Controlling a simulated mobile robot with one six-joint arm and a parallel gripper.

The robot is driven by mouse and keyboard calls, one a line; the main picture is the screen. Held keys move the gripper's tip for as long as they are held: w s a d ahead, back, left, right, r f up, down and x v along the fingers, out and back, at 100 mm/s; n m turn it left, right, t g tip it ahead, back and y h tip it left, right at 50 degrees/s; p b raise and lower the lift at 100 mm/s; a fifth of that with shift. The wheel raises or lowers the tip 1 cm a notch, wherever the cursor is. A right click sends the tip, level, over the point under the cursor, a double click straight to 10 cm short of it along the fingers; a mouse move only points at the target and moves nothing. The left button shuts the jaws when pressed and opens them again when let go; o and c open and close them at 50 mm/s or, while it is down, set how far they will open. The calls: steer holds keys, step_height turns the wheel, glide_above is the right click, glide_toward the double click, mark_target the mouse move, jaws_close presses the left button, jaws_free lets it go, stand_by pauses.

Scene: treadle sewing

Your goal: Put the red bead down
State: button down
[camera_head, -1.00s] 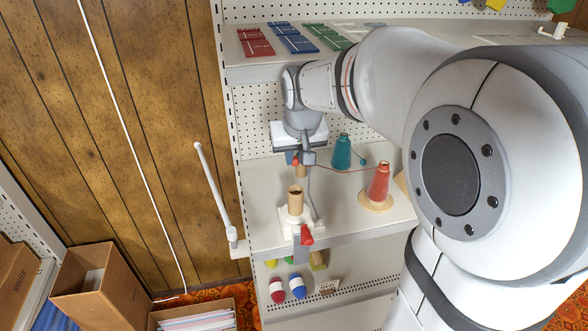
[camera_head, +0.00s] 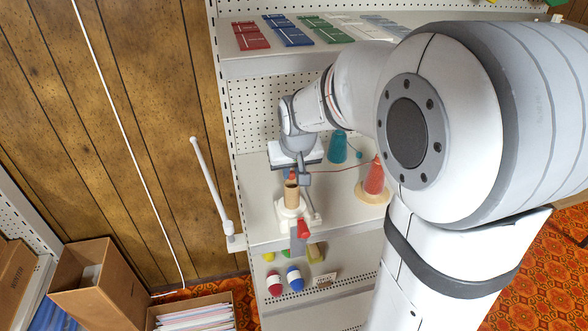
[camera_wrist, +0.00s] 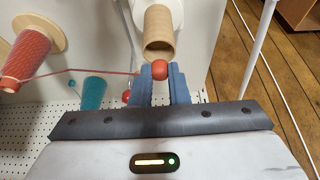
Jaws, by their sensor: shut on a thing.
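The red bead (camera_wrist: 159,70) is between the fingertips of my gripper (camera_wrist: 160,76) in the wrist view, and the jaws are shut on it. The bead sits close to the open end of a brown cardboard tube (camera_wrist: 159,24); I cannot tell whether they touch. In the head view my gripper (camera_head: 297,178) is just behind the tube (camera_head: 291,195), which stands on a white stand with a red handle (camera_head: 303,229). A red thread runs from the bead's side towards the red thread cone (camera_head: 373,177).
A teal cone (camera_head: 338,147) stands behind on the same shelf (camera_head: 262,218). A white rod (camera_head: 209,185) rises at the shelf's left edge. Coloured packets (camera_head: 291,35) lie on the shelf above. Red and blue balls (camera_head: 294,279) sit below. Cardboard boxes (camera_head: 95,280) stand at lower left.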

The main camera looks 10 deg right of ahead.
steer(key=shift+f, duration=0.25)
steer(key=c, duration=1.4)
jaws_free()
steer(key=shift+r, duration=0.1)
steer(key=shift+r+p, duration=0.55)
steer(key=shift+r, duration=0.05)
steer(key=b+v, duration=0.2)
steer(key=v, duration=1)
steer(key=shift+g, duration=0.5)
steer(key=s+f, duration=0.3)
steer(key=s, duration=0.2)
steer(key=s+f, duration=0.4)
steer(key=s, duration=0.2)
steer(key=s+f, duration=0.3)
steer(key=s, duration=0.3)
steer(key=shift+d+f, duration=0.2)
steer(key=shift+f, duration=0.15)
